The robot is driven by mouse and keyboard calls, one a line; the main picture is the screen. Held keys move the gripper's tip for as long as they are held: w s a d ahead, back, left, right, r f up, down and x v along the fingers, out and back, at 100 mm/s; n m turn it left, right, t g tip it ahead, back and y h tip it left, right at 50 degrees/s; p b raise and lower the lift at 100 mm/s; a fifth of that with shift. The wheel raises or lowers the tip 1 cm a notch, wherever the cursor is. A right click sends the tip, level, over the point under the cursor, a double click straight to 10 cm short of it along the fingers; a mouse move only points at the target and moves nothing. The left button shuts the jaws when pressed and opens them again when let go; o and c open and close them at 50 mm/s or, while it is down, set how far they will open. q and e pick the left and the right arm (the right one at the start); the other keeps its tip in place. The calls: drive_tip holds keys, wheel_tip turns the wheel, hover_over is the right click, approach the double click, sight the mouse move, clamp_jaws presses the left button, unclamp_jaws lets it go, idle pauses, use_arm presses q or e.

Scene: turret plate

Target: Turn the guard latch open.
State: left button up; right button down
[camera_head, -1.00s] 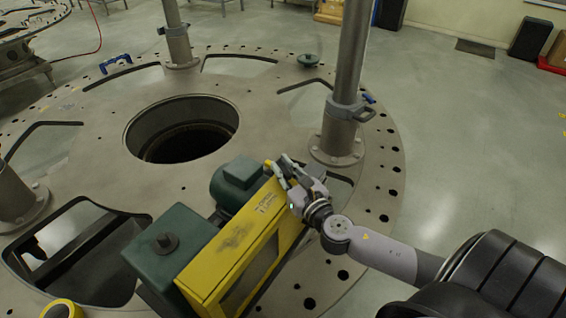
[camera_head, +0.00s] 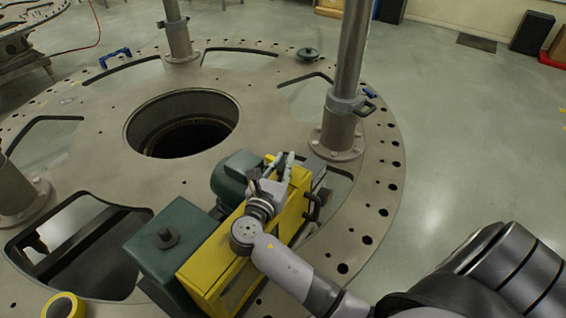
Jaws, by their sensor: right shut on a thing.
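The yellow guard (camera_head: 206,262) is a long box-shaped cover running diagonally over the machine in the lower middle of the head view. A black handle (camera_head: 313,206) sits on its right side. My right gripper (camera_head: 275,168) is at the guard's far end, with its wrist and arm lying over the guard's top. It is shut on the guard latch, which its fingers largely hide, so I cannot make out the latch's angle. My left gripper is not in view.
A green motor (camera_head: 232,178) and a green box (camera_head: 160,245) stand left of the guard. Upright posts (camera_head: 345,85) rise from the round plate (camera_head: 90,150), which has a large central hole. A yellow tape roll (camera_head: 64,306) lies at bottom left.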

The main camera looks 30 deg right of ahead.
drive_tip(key=shift+r+m+g+h, duration=0.1)
drive_tip(key=shift+m+g+h, duration=0.45)
drive_tip(key=shift+g, duration=0.25)
drive_tip(key=shift+m, duration=0.25)
drive_tip(key=c, duration=1.6)
unclamp_jaws()
drive_tip(key=shift+o, duration=0.2)
drive_tip(key=v, duration=1.2)
drive_tip(key=shift+w+a, duration=0.1)
drive_tip(key=shift+w, duration=0.05)
